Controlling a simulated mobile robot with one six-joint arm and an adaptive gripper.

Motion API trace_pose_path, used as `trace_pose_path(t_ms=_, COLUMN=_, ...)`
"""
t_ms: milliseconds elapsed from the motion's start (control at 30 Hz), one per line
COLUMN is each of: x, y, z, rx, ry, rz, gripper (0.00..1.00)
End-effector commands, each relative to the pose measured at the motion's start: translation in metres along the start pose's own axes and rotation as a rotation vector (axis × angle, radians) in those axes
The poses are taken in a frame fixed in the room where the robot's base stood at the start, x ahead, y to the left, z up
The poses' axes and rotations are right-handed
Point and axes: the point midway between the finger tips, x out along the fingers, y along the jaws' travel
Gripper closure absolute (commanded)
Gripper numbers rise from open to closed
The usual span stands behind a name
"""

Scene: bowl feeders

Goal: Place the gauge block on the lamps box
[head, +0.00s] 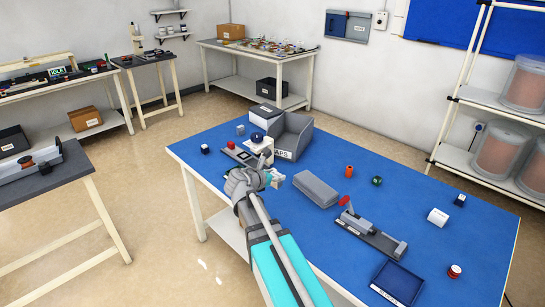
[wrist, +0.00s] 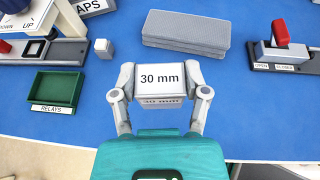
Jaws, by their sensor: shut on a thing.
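My gripper (wrist: 162,97) is shut on a white gauge block (wrist: 160,78) marked "30 mm", with one finger on each side of it. The block is held over the blue table. In the head view my gripper (head: 268,181) is over the table's left part, and the block is hard to make out there. No label clearly reads "lamps". A dark blue open tray (head: 397,283) at the table's near edge carries a label too small to read. It is out of the wrist view.
A grey lidded-looking slab (wrist: 186,32) lies beyond the block. A green RELAYS tray (wrist: 54,89) and a small white cube (wrist: 104,48) are left of it. A red-handled switch fixture (wrist: 285,50) is on the right. A grey CAPS bin (head: 296,137) stands behind. Bare blue table lies between.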

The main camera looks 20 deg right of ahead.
Motion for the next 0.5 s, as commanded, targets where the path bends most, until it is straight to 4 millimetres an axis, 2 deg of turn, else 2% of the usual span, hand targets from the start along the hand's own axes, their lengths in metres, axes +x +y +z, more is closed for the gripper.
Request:
trace_pose_path(t_ms=167, x=-0.005, y=0.0, z=0.013, rx=0.0, ry=-0.001, rz=0.0, gripper=0.97)
trace_pose_path(t_ms=500, x=-0.022, y=0.0, z=0.052, rx=0.0, ry=0.0, rz=0.0, gripper=0.97)
